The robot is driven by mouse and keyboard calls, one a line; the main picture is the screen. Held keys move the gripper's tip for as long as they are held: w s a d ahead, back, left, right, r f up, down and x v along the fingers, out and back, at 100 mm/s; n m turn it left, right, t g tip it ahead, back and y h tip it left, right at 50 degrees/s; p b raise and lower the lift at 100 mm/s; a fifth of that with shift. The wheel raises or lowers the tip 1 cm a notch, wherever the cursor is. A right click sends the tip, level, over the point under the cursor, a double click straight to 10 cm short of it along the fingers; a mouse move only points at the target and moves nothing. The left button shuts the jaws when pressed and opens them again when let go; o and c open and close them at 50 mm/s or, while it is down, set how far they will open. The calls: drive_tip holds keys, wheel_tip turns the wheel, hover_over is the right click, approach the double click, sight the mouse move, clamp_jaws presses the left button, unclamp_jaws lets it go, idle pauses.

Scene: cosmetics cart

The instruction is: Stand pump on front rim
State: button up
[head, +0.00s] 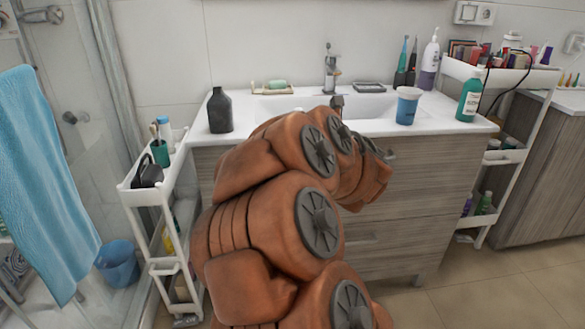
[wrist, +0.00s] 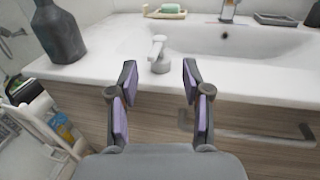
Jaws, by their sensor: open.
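A small white pump (wrist: 158,57) with a spout-like top stands upright on the pale front rim (wrist: 110,72) of the sink in the wrist view. My gripper (wrist: 160,82) is open, its two purple-padded fingers spread in front of the rim. The pump shows in the gap between the fingertips, a little beyond them, and nothing is held. In the head view my orange arm hides most of this stretch of the front rim (head: 440,127), and I cannot make out the pump there.
A dark bottle (head: 220,112) stands left of my arm, also at the left in the wrist view (wrist: 58,35). A blue cup (head: 407,107) and a green bottle (head: 469,97) stand to the right. The sink basin (wrist: 240,40) lies behind the pump.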

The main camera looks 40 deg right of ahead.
drive_tip(key=s+a+f+m+g+y, duration=0.1)
drive_tip(key=s+a+f+m+g, duration=0.3)
drive_tip(key=a+f+m, duration=0.55)
drive_tip(key=s+a+f+m+g+y, duration=0.1)
drive_tip(key=s+a+f+m+g, duration=0.35)
drive_tip(key=m, duration=0.85)
drive_tip(key=s+a+f+m+g+y, duration=0.3)
drive_tip(key=s+a, duration=0.6)
drive_tip(key=a, duration=0.3)
drive_tip(key=s+a+f+m+g+y, duration=0.2)
drive_tip(key=s+a+m+g, duration=0.3)
drive_tip(key=a, duration=0.8)
drive_tip(key=s+f+g, duration=0.1)
drive_tip(key=s+g, duration=0.1)
drive_tip(key=s, duration=0.2)
drive_tip(key=shift+y, duration=0.4)
drive_tip(key=shift+a+f, duration=0.1)
